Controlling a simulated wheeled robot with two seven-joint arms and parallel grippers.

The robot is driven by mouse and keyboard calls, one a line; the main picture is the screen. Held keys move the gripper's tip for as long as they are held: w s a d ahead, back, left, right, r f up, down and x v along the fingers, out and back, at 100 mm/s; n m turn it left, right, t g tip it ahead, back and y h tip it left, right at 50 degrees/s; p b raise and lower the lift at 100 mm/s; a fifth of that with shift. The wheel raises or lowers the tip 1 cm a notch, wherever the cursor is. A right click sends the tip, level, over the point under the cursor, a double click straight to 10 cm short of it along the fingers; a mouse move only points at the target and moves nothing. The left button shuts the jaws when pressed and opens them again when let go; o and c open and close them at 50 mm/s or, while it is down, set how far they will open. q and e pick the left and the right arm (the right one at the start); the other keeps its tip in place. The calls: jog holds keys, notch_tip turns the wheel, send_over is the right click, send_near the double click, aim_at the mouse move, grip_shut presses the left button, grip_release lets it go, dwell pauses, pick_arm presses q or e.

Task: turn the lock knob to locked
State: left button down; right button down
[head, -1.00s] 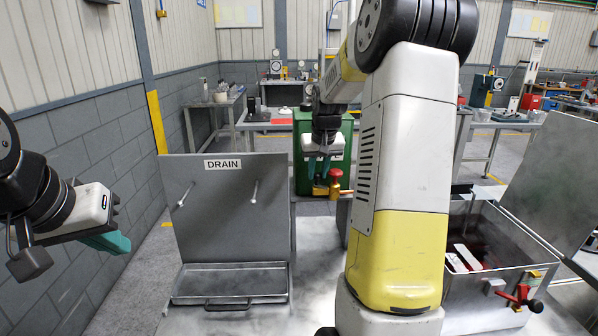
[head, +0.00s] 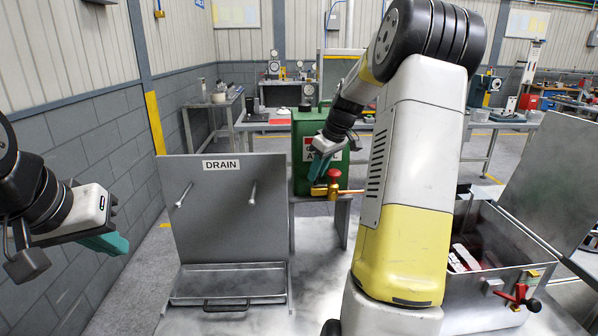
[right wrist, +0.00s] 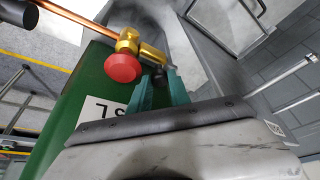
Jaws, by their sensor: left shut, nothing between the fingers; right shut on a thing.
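A brass valve (head: 331,187) with a round red knob (head: 334,173) sits at the front of a green can (head: 304,125). In the right wrist view the red knob (right wrist: 122,68) faces the camera, and a brass stem (right wrist: 150,51) runs from it towards my fingers. My right gripper (head: 316,172) is shut on the small lock knob (right wrist: 158,72) at the stem's end; the fingers (right wrist: 163,88) partly hide it, and I cannot read its lock position. My left gripper (head: 112,243) is shut and empty, far left, away from the valve.
A grey panel marked DRAIN (head: 222,220) with two pegs stands left of the can, over a shallow tray (head: 228,267). A metal bin (head: 500,290) with a red-handled valve (head: 523,295) stands at the right. A copper pipe (right wrist: 75,15) leads to the brass valve.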

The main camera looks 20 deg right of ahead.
dwell(0.5)
jog(key=c, duration=1.2)
grip_release()
jog(key=shift+c, duration=0.2)
jog(key=v, duration=0.7)
jog(key=shift+r, duration=0.35)
jog(key=shift+d, duration=0.15)
